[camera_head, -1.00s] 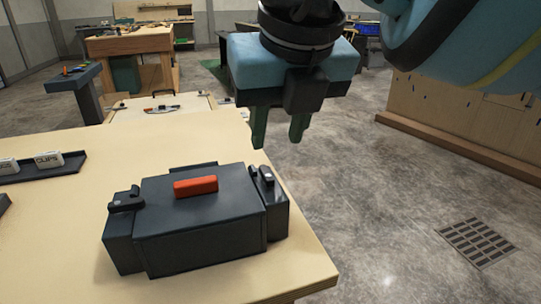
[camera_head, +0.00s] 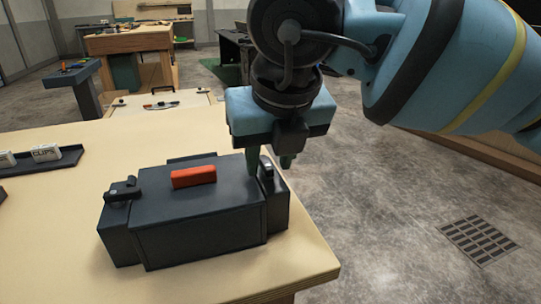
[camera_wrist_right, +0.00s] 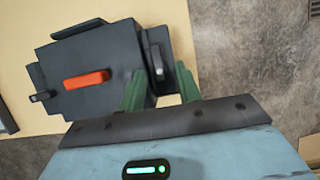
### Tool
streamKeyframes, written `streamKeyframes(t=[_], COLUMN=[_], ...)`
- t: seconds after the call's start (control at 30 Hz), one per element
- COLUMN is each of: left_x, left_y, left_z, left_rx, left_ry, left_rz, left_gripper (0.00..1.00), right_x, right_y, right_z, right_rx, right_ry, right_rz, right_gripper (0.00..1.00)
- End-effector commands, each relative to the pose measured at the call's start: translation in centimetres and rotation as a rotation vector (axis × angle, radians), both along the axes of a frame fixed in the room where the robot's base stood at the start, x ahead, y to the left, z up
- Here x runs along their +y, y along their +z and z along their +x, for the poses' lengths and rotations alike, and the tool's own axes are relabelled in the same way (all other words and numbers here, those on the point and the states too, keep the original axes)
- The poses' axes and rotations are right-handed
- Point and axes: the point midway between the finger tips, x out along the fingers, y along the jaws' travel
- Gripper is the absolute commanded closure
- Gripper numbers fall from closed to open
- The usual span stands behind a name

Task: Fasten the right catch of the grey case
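The grey case (camera_head: 200,228) sits on the light wooden table with an orange-red handle (camera_head: 194,177) on its lid. Its right catch (camera_head: 266,170) is partly hidden by my right gripper (camera_head: 269,168). In the right wrist view the right catch (camera_wrist_right: 158,58) shows as a small lever with a pale spot, on the case's right side. My right gripper also shows there (camera_wrist_right: 161,84), open, its green fingers apart on either side of the catch's near end. I cannot tell whether they touch it. The left catch (camera_head: 124,189) is at the case's left end. My left gripper is not in view.
A dark tray (camera_head: 52,164) with white boxes, one marked CLIPS (camera_head: 46,152), lies at the left of the table. The table's right edge is close beside the case. Open concrete floor with a drain grate (camera_head: 478,240) lies to the right.

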Motion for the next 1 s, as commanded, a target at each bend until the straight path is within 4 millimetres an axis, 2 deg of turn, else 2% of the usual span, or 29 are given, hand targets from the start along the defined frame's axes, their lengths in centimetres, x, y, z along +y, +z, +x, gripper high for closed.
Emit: streamKeyframes(t=[0.13, 0.4, 0.77, 1.0], left_x=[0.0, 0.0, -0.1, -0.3], left_y=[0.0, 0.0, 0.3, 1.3], left_z=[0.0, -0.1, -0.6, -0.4], left_rx=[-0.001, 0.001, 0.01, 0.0], left_ry=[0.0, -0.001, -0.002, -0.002], left_rz=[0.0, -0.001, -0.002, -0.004], left_gripper=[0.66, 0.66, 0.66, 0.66], right_x=[0.0, 0.0, 0.0, -0.2], right_y=[0.0, 0.0, 0.1, 0.3], right_z=[0.0, 0.0, 0.0, 0.0], right_rx=[0.0, 0.0, 0.001, 0.001], right_ry=[0.0, 0.0, 0.032, 0.16], right_rz=[0.0, 0.0, 0.002, 0.002], right_gripper=[0.66, 1.0, 1.0, 1.0])
